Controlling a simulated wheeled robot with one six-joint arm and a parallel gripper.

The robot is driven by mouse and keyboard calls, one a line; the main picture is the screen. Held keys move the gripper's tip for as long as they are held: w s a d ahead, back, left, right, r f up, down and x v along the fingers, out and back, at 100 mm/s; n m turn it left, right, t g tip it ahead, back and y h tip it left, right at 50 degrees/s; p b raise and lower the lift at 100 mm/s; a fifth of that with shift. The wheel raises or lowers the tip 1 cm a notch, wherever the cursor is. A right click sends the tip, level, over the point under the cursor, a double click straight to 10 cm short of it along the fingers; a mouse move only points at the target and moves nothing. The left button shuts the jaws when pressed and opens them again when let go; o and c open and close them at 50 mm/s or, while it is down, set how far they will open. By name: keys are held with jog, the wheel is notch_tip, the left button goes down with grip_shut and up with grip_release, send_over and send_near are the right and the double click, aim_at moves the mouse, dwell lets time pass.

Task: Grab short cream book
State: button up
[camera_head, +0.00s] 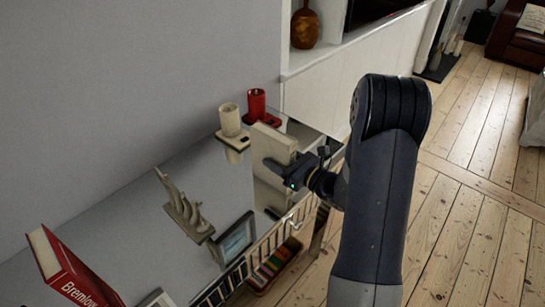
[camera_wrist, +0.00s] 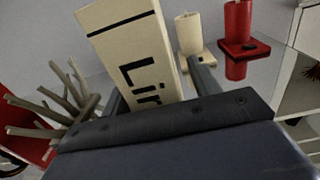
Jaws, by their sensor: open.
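The short cream book (camera_head: 271,143) stands upright near the far end of the glossy shelf top. In the wrist view the cream book (camera_wrist: 128,45) shows its spine with dark lettering, partly hidden at the bottom by my gripper. My gripper (camera_head: 293,168) is at the book's near side, level with it. In the wrist view my gripper (camera_wrist: 160,88) is open, with one finger on each side of the book's spine. I cannot tell whether either finger touches it.
Behind the book are a cream candle holder (camera_head: 230,120) and a red one (camera_head: 257,104). A branching ornament (camera_head: 184,207), a picture frame (camera_head: 236,238) and a red book (camera_head: 66,272) stand nearer. Shelf top between ornament and book is clear.

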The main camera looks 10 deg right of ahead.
jog(key=shift+w+a, duration=0.1)
jog(key=shift+w, duration=0.05)
grip_shut()
dwell(0.6)
